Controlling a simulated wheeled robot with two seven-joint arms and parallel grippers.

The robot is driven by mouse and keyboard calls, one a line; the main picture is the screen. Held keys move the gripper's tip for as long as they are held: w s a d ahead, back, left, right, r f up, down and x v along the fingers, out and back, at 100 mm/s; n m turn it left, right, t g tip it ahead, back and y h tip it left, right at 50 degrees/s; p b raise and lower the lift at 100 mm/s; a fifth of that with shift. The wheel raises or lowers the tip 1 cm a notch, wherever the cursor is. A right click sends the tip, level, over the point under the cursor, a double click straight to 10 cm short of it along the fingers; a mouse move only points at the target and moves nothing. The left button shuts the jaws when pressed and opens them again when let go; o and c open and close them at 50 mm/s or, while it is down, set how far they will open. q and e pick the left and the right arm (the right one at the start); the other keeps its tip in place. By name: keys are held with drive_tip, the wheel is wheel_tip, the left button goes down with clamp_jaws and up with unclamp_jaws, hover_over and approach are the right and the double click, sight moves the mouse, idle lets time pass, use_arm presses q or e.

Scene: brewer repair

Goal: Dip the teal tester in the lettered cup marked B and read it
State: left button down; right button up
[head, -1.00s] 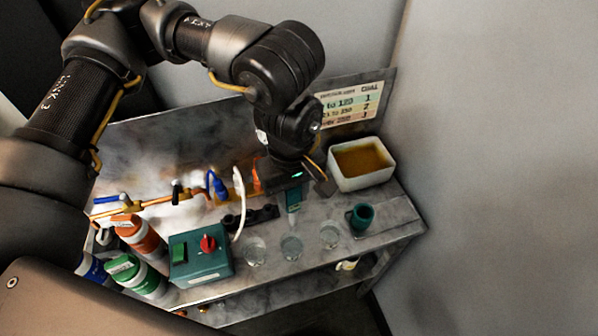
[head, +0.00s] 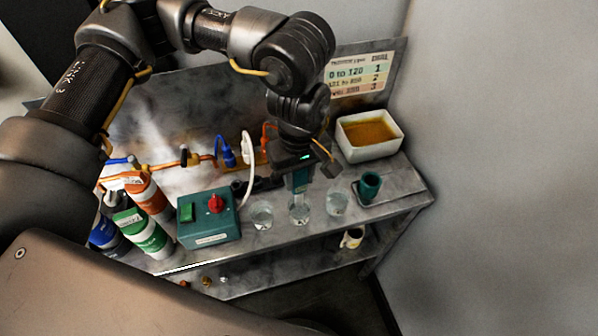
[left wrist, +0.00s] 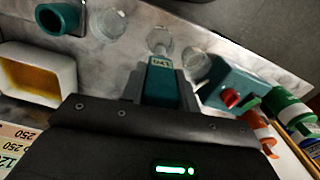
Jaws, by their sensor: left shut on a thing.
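My left gripper (head: 301,172) is shut on the teal tester (head: 300,182) and holds it upright, pointing down. The tester's pale tip is at the middle of three clear cups (head: 300,212) and appears to be inside it; how deep I cannot tell. In the left wrist view the tester (left wrist: 160,80) shows a small display with digits, upside down and too small to read surely. The other clear cups stand to the left (head: 262,215) and right (head: 337,203). No letters on the cups are legible. My right gripper is not in view.
A teal box (head: 208,220) with a red knob stands left of the cups. A teal cup (head: 370,186) stands to their right. A white tub (head: 366,151) of brown stuff and a range chart (head: 358,78) are behind. Several bottles (head: 143,232) stand left.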

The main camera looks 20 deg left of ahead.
sight(299, 189)
use_arm(q)
drive_tip(key=shift+w+f+b, duration=0.2)
drive_tip(key=shift+f+b, duration=0.1)
drive_tip(key=shift+f, duration=0.45)
drive_tip(key=shift+f+b, duration=0.35)
drive_tip(key=shift+s+f+b, duration=0.15)
drive_tip(key=shift+f+b, duration=1.1)
drive_tip(key=shift+f, duration=0.1)
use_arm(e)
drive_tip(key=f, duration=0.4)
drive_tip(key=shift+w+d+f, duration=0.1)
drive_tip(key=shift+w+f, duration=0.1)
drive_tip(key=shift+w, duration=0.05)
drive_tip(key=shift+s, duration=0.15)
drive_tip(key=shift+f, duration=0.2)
use_arm(q)
drive_tip(key=shift+r, duration=0.15)
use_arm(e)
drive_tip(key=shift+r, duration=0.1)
